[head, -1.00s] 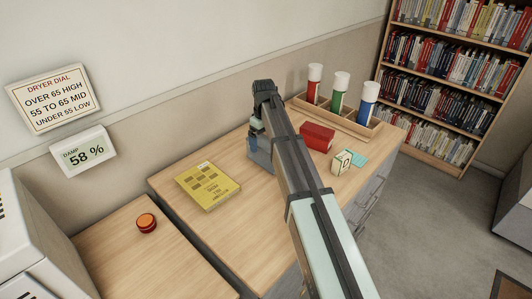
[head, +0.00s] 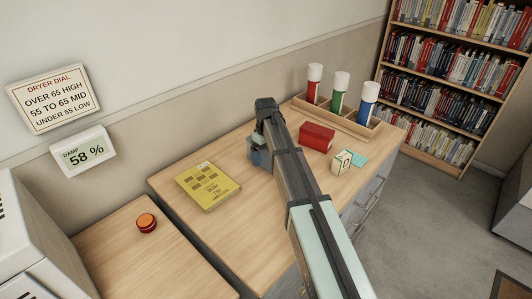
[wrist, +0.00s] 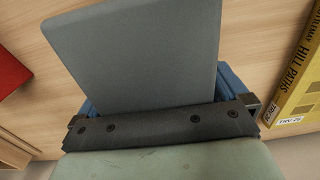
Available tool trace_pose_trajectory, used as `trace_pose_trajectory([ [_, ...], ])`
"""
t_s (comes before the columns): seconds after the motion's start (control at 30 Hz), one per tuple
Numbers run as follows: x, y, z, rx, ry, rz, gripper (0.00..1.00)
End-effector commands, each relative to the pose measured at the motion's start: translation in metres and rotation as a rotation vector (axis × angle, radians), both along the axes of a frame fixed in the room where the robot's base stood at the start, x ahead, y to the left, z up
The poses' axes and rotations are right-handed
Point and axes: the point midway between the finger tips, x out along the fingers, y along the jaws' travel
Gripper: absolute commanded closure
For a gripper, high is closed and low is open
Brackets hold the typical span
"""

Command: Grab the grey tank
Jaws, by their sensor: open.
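The grey tank (wrist: 145,58) fills the upper middle of the wrist view as a plain, smooth, tapering grey shape close in front of my gripper. In the head view a small blue-grey part of it (head: 262,159) shows below my wrist, left of my arm, on the wooden desk. My gripper (head: 258,145) is open and low over the tank. In the wrist view blue parts show at both sides of the grey shape, just past the dark hand bar. My fingertips are hidden, so I cannot tell whether they touch the tank.
A yellow book (head: 208,186) lies left of the tank. A red box (head: 317,137), a cream block (head: 342,162) and a teal card (head: 359,159) are to its right. A wooden rack (head: 347,124) with capped tubes stands behind. A red button (head: 147,223) is on the nearer left surface.

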Motion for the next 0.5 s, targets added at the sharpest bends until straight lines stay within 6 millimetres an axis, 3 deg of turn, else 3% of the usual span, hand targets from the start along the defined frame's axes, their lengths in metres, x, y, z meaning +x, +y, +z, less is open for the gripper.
trace_pose_trajectory([
  [0.07, 0.0001, 0.0001, 0.0002, 0.0, 0.0, 0.0, 0.03],
  [0.5, -0.0001, 0.0001, 0.0004, -0.001, 0.001, 0.0, 0.45],
])
